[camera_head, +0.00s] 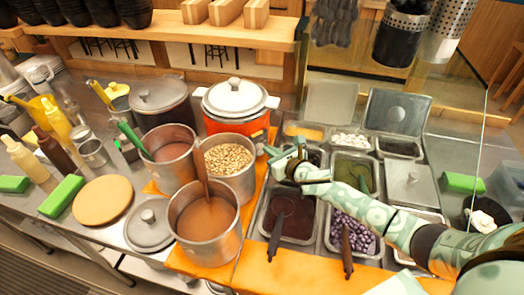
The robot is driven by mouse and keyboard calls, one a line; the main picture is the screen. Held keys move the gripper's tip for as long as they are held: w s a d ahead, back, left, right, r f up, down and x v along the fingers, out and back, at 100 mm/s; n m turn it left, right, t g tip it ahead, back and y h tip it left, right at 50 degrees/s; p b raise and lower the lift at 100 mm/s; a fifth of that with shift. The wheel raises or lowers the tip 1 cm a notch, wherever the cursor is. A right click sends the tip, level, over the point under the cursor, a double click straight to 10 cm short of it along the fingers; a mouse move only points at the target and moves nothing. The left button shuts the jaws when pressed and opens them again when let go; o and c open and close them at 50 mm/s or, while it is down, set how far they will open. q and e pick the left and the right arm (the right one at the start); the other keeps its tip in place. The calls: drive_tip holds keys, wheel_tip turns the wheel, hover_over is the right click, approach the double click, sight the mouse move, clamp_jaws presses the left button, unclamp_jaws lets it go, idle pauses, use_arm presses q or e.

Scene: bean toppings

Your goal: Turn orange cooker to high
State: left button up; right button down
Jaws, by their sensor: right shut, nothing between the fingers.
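The orange cooker (222,124) stands at the back middle of the counter, with a white lid and a light rim. Its lower front is hidden behind a pot of beans, so I cannot make out its control or setting. My right gripper (269,151) reaches in from the right, with its fingers shut and empty. Its tips point left, just in front and to the right of the cooker's lower side. I cannot tell whether they touch it. My left gripper is not in view.
The bean pot (229,170) stands close in front of the cooker, beside two brown-filled pots (204,215). A dark lidded cooker (160,100) stands to the left. Topping trays (352,174) lie under and around my right arm. A glass screen stands at the right.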

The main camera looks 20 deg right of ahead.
drive_tip(key=shift+s+d, duration=0.2)
drive_tip(key=shift+s, duration=0.6)
drive_tip(key=shift+s+d, duration=0.2)
drive_tip(key=shift+s, duration=0.6)
drive_tip(key=shift+r, duration=0.1)
